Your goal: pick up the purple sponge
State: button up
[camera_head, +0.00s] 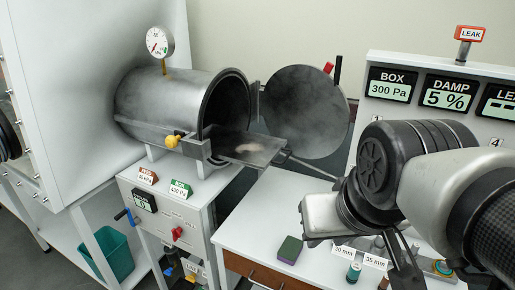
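The purple sponge (289,253) is a small block on the white bench (258,222), near its front edge and left of my arm. Its top looks dark green and its side purple. My gripper (402,264) hangs at the lower right, pointing down, to the right of the sponge and apart from it. Its dark fingers are partly hidden by my arm and cut by the picture's bottom edge, so their opening is not clear. I see nothing held in it.
An open metal chamber (165,100) with a round door (306,112) and a tray (245,150) stands behind left. Size labels (343,252) and small bottles (354,271) lie between sponge and gripper. A display panel (436,70) stands behind right. The bench left of the sponge is clear.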

aim_at(289, 252)
jog(key=i+j+z, duration=0.15)
jog(key=j, duration=0.2)
jog(key=i+j+z, duration=0.15)
jog(key=j, duration=0.25)
jog(key=i+j+z, duration=0.15)
jog(key=j, duration=0.25)
